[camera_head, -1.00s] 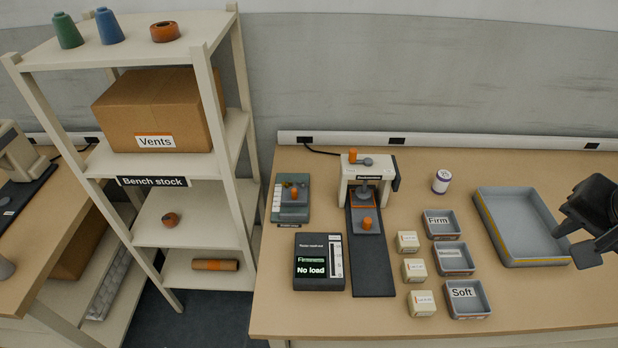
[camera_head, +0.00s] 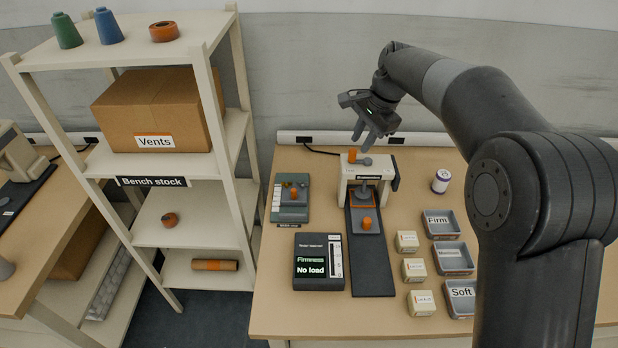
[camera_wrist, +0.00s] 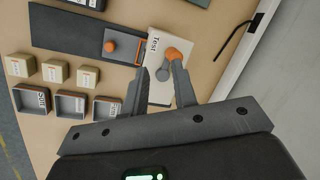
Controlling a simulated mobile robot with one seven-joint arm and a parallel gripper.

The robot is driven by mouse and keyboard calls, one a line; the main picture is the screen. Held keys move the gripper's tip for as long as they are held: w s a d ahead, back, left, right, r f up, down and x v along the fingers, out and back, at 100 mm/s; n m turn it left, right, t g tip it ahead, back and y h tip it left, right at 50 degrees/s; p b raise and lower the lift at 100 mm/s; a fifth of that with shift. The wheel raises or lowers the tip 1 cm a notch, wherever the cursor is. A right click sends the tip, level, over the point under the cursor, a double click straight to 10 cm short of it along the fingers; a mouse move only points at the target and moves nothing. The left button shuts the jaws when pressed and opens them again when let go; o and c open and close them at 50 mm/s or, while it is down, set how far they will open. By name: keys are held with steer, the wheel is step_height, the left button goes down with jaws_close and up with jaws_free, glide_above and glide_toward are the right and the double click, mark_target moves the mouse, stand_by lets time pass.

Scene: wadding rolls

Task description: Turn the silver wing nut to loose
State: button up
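A small grey metal piece (camera_head: 367,161), which looks like the silver wing nut, sits on top of the white bridge-shaped stand (camera_head: 387,166), beside an orange knob (camera_head: 352,156). Its wing shape is too small to make out. In the wrist view, the grey piece (camera_wrist: 163,75) shows between the finger ends, with the orange knob (camera_wrist: 176,55) just beyond. My gripper (camera_head: 362,143) is open and empty, pointing down just above the top of the stand. Its two fingers (camera_wrist: 160,70) are apart in the wrist view. Contact with the grey piece cannot be told.
A dark sliding plate with another orange knob (camera_head: 367,223) runs under the stand. A display reading "No load" (camera_head: 318,262) stands front left, a green device (camera_head: 291,198) behind it. Small blocks and labelled trays (camera_head: 453,259) lie right. A white container (camera_head: 441,181) stands behind them.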

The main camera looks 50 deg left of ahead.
steer(key=m+g, duration=0.2)
glide_above(303, 184)
steer(key=d, duration=0.6)
step_height(303, 184, down, 8)
steer(key=a+f+m, duration=0.1)
steer(key=f, duration=0.3)
steer(key=a+f+m, duration=0.2)
steer(key=f, duration=0.2)
steer(key=a+f+m, duration=0.1)
steer(key=f, duration=0.3)
steer(key=shift+w+a+f+m, duration=0.3)
steer(key=shift+w+a+f, duration=0.05)
steer(key=shift+f, duration=0.05)
steer(key=shift+c, duration=0.5)
jaws_close()
